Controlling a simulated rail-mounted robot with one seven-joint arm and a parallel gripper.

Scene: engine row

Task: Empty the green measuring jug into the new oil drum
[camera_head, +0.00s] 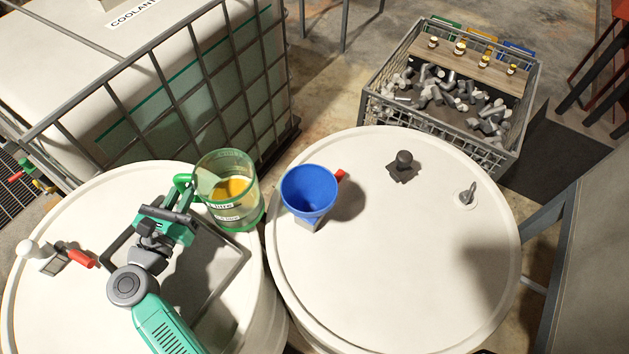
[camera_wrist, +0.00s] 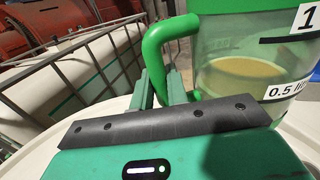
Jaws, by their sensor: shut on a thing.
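The green measuring jug (camera_head: 228,190) is clear-walled with a green rim, base and handle, and holds some amber liquid. It looks upright, at the right edge of the left white drum top. My gripper (camera_head: 178,217) is shut on its handle. The handle (camera_wrist: 158,45) and the jug (camera_wrist: 250,75) fill the upper right of the wrist view, with the liquid near the 0.5 mark. A blue funnel (camera_head: 309,192) stands on the right white drum (camera_head: 400,270), right of the jug. I cannot read which drum is the new oil one.
The right drum bears a black knob (camera_head: 403,165) and a grey fitting (camera_head: 466,195). A caged coolant tank (camera_head: 120,60) stands behind, a wire crate (camera_head: 505,150) behind right.

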